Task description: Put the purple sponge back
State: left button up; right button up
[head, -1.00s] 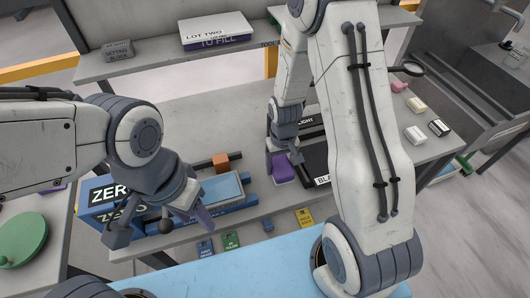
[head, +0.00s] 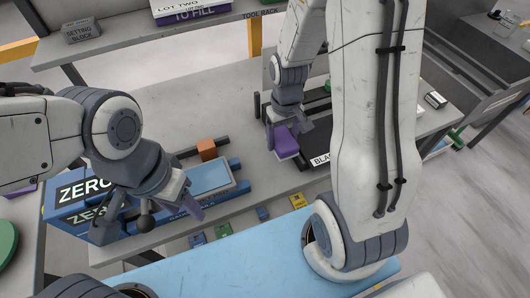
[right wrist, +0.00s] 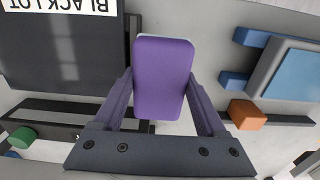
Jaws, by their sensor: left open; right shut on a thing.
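The purple sponge (head: 286,145) is a small rounded block. It also shows large in the right wrist view (right wrist: 163,78). My right gripper (head: 285,128) is shut on it, with one finger at each side in the right wrist view (right wrist: 163,100). The sponge is over the bench, just left of the dark tray marked BLACK LOT (head: 322,147). I cannot tell whether it touches the bench top. My left gripper (head: 150,215) is open and empty in front of the blue ZERO block (head: 75,190).
A light-blue pad (head: 210,177) on a blue base and an orange block (head: 206,149) lie left of the sponge. Yellow, green and blue tags (head: 298,201) line the front edge. A shelf with a setting block (head: 82,31) runs behind. Bare bench lies behind the orange block.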

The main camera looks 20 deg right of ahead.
send_over(265, 160)
notch_tip(265, 160, down, 3)
jog(key=shift+r, duration=0.1)
jog(key=shift+f+p, duration=0.45)
jog(key=shift+f, duration=1.6)
jog(key=shift+f, duration=0.1)
jog(key=o, duration=1.4)
notch_tip(265, 160, up, 12)
jog(key=s+a+r+n, duration=0.3)
jog(key=s+a, duration=0.3)
jog(key=s, duration=0.3)
jog(key=s+a+r+n+y, duration=0.1)
jog(key=s+a+r+n, duration=0.3)
jog(key=s, duration=0.5)
jog(key=shift+a+r+b, duration=0.3)
jog(key=shift+a+r, duration=0.45)
jog(key=shift+a, duration=0.45)
